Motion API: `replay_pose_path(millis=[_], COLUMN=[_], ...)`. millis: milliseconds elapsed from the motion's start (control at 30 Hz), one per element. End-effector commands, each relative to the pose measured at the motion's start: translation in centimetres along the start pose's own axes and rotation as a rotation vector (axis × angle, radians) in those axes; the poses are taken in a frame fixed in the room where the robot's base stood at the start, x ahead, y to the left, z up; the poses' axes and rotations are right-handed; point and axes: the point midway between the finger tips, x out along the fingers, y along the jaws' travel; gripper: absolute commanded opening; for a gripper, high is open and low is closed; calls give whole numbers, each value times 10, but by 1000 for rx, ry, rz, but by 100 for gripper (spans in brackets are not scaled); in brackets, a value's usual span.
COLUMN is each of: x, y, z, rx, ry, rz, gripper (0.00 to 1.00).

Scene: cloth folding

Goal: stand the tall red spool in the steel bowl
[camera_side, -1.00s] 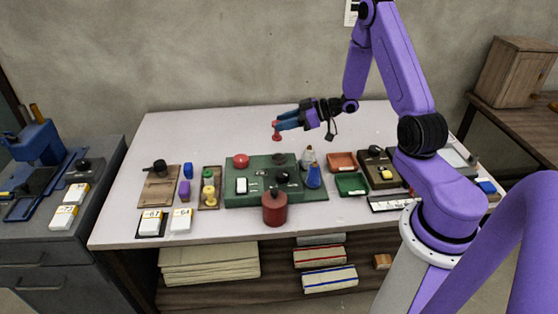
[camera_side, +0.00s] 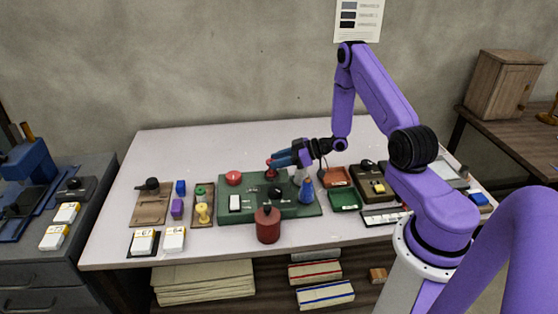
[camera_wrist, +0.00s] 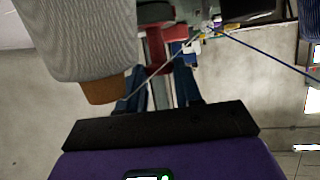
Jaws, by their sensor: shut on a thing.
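My gripper (camera_side: 284,160), with blue fingers, is shut on the tall red spool (camera_side: 270,168) and holds it upright over the back of the green board (camera_side: 227,193). In the wrist view the red spool (camera_wrist: 154,56) shows between the blue fingers (camera_wrist: 160,90). The steel bowl is not clearly visible in the side view; the spool and fingers cover the place where a dark round dish showed before. I cannot tell whether the spool touches it.
A red dome (camera_side: 233,178) is left of the spool. A grey cone (camera_side: 298,177) and blue bottle (camera_side: 306,193) stand close on the right. A red canister (camera_side: 268,226) stands in front. The back of the table (camera_side: 215,145) is clear.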

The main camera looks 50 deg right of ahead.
Motion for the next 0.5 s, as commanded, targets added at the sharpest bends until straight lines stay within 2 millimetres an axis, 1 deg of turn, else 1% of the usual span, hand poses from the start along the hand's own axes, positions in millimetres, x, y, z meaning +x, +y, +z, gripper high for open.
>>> replay_pose_path(millis=[333,367,400,433,500], x=[1,1,1,1,1], y=[0,0,0,0,0], z=[3,3,3,3,3], rx=[1,1,1,1,1], ry=[0,0,0,0,-1], rz=[0,0,0,0,0], gripper=[5,41,54,60,60])
